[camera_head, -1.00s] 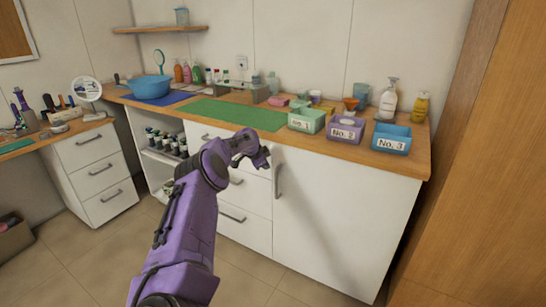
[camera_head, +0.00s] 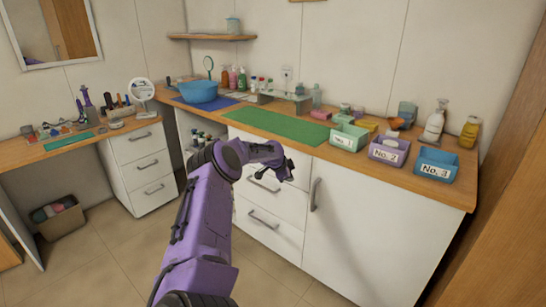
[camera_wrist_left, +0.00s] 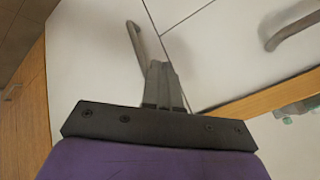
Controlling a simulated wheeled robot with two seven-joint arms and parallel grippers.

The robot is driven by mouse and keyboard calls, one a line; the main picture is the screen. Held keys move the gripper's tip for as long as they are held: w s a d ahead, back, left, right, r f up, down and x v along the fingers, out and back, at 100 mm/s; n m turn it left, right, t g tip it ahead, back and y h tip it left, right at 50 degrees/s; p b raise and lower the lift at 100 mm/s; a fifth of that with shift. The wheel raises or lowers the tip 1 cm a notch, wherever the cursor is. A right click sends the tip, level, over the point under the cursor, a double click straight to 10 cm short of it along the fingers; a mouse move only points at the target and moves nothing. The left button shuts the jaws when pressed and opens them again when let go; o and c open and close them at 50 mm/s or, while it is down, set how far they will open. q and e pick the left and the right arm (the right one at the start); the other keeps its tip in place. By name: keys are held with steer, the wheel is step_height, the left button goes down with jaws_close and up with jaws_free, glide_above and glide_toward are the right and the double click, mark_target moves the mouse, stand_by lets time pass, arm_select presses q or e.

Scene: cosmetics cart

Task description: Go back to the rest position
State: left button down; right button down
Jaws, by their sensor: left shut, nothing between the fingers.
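My left gripper (camera_head: 287,172) is shut and empty at the end of my purple left arm. In the head view it hangs in front of the white cabinet drawers, below the counter's front edge. In the left wrist view its fingers (camera_wrist_left: 160,82) are together, with the white cabinet front and grey handles behind them. My right gripper is in neither view.
The wooden counter (camera_head: 400,178) holds a green mat (camera_head: 275,125), a blue bowl (camera_head: 200,91), and bins No. 1 (camera_head: 349,138), No. 2 (camera_head: 389,152) and No. 3 (camera_head: 436,165). A wooden panel stands at the right.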

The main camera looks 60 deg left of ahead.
arm_select(q)
steer(key=s+r+p, duration=0.1)
steer(key=s+r, duration=0.2)
steer(key=r, duration=0.2)
steer(key=shift+a+r, duration=0.25)
steer(key=shift+r, duration=0.1)
